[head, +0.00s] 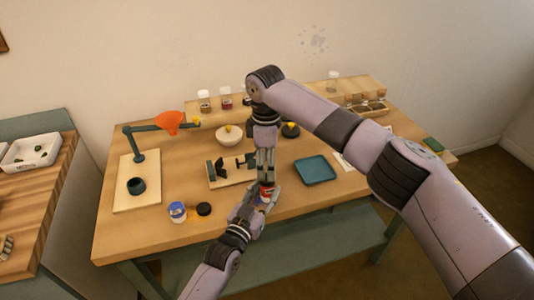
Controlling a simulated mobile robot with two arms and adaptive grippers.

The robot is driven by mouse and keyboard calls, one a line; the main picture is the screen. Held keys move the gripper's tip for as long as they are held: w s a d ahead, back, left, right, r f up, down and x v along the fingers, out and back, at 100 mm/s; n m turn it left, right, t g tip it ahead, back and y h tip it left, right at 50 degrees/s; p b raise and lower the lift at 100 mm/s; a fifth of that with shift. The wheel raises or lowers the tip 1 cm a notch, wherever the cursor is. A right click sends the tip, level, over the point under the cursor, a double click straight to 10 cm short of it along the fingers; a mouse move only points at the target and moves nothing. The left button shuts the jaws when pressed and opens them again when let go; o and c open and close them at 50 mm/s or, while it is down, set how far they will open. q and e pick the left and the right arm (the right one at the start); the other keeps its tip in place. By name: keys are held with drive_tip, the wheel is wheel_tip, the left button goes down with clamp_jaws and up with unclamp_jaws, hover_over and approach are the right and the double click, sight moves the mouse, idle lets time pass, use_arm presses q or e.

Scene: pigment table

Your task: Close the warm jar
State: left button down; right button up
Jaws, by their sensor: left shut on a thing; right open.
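A small jar with red on it (265,191), which looks like the warm jar, stands near the front edge of the table. My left gripper (259,198) reaches in from the front and is shut on it. My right gripper (267,182) points down from above, open, with its fingertips right over or around the jar's top. The two grippers hide most of the jar, so I cannot tell whether a lid sits on it. A black round lid (204,209) lies on the table to the left, beside a blue and white jar (177,212).
A teal tray (315,170) lies right of the grippers. A dark stand (218,170), a pale bowl (229,139) and an orange lamp (170,122) are behind and left. Glass jars (204,101) stand along the back. The table's front left is mostly clear.

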use_arm(q)
drive_tip(key=shift+f, duration=0.15)
use_arm(e)
drive_tip(key=shift+f, duration=2.2)
clamp_jaws()
drive_tip(key=shift+s+m, duration=0.1)
drive_tip(key=shift+m, duration=1.5)
drive_tip(key=shift+o, duration=0.4)
unclamp_jaws()
